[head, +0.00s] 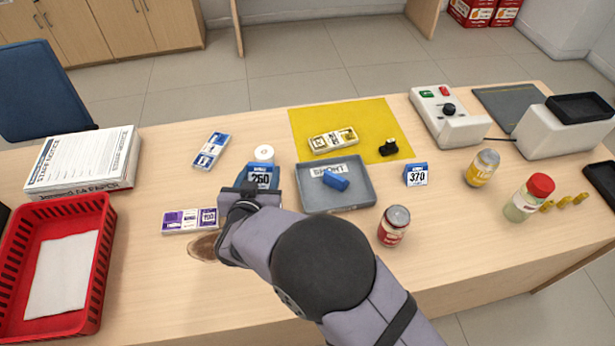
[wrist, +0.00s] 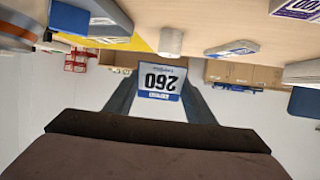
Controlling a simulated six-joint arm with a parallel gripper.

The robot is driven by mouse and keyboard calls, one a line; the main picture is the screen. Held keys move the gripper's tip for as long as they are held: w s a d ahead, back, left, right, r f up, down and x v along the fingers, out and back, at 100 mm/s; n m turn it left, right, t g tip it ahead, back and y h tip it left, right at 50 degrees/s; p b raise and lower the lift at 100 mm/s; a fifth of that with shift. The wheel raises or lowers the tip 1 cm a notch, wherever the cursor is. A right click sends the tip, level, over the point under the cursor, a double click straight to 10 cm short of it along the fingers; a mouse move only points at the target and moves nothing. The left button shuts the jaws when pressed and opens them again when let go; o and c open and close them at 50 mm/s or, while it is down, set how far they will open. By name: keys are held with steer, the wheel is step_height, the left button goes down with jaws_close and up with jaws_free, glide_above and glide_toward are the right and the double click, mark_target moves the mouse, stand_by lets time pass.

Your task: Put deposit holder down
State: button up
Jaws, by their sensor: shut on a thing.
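A blue holder with a white label reading 260 (head: 262,178) is at the middle left of the counter in the head view. My gripper (head: 250,190) is shut on it. In the wrist view the holder (wrist: 160,82) sits between the two fingers (wrist: 158,92), with its label upside down. I cannot tell whether its base touches the counter, as my gripper hides its lower part. A similar blue holder marked 370 (head: 416,175) stands right of the grey tray.
A grey tray (head: 365,196) with a blue item (head: 335,183) lies right of my gripper. A white cylinder (head: 264,153) stands behind the held holder, and a purple-white pack (head: 189,220) lies left. Bare counter (head: 150,262) shows front left.

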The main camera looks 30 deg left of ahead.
steer(key=w+d+r+m+h, duration=0.1)
steer(key=w+d+r, duration=0.3)
steer(key=w+d, duration=0.3)
steer(key=w+d+r+m+t+h+p, duration=0.1)
steer(key=w+d+r, duration=0.3)
steer(key=w+d, duration=0.3)
steer(key=w+d+r+m+h, duration=0.1)
steer(key=w+d+r, duration=0.45)
steer(key=w, duration=0.25)
steer(key=s+a+f+n+g+y, duration=0.1)
steer(key=s+a+f+n+y, duration=0.1)
steer(key=s, duration=0.3)
steer(key=s+a+f+n+g+y, duration=0.2)
steer(key=s+f+n+y, duration=0.1)
steer(key=s+f, duration=0.2)
steer(key=shift+s+a+n+y, duration=0.3)
steer(key=shift+s+a+n, duration=0.05)
steer(key=shift+a+n, duration=0.05)
steer(key=shift+f, duration=0.15)
steer(key=shift+f+p, duration=0.45)
steer(key=shift+f, duration=4.4)
steer(key=shift+f, duration=0.15)
steer(key=shift+f+b, duration=0.35)
steer(key=shift+b, duration=0.1)
